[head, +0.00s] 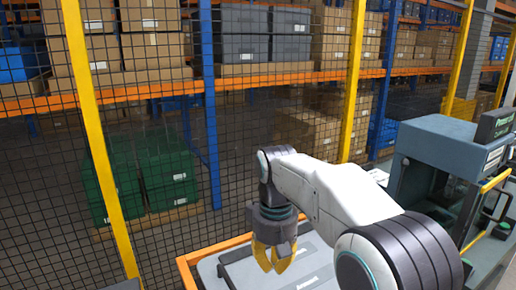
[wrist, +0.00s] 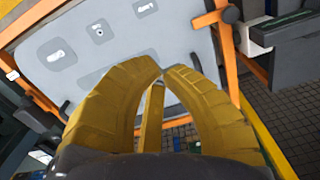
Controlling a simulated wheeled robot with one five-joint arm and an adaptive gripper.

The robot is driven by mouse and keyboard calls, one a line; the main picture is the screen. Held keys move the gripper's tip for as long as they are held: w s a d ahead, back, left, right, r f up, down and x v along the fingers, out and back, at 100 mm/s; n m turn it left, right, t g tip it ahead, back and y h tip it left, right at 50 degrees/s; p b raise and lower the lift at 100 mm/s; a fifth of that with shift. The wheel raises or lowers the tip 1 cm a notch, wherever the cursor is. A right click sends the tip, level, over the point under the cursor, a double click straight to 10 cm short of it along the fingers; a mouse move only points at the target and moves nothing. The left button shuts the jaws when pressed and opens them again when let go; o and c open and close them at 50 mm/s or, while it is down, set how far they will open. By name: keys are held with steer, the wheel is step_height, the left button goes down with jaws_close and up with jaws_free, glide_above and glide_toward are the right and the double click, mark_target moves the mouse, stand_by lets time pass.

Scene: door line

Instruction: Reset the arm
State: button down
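My white and dark grey arm (head: 325,190) reaches forward from the lower right in the head view and bends down at its far end. My gripper (head: 273,268) hangs at that end, pointing down over a grey panel with an orange frame. In the wrist view my gripper (wrist: 162,71) shows two curved yellow fingers whose tips come together, with only a thin gap. A yellow strip shows in the space between the fingers. Nothing is visibly held.
The grey panel (wrist: 95,45) with pale labels and an orange frame (wrist: 225,55) lies below my gripper. A mesh fence with yellow posts (head: 92,120) stands ahead, with shelves of boxes behind it. A grey-blue machine (head: 440,150) stands at the right.

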steer(key=s+d+r+m+t, duration=0.2)
steer(key=s+d+r+t, duration=0.1)
steer(key=s+d, duration=0.75)
steer(key=s+d+f+m+t, duration=0.1)
steer(key=s+d+f, duration=0.1)
steer(key=s, duration=0.3)
steer(key=s+d+f+m, duration=0.1)
steer(key=s+f, duration=0.2)
steer(key=s, duration=0.2)
steer(key=shift+s+d+t, duration=0.35)
steer(key=shift+t, duration=0.05)
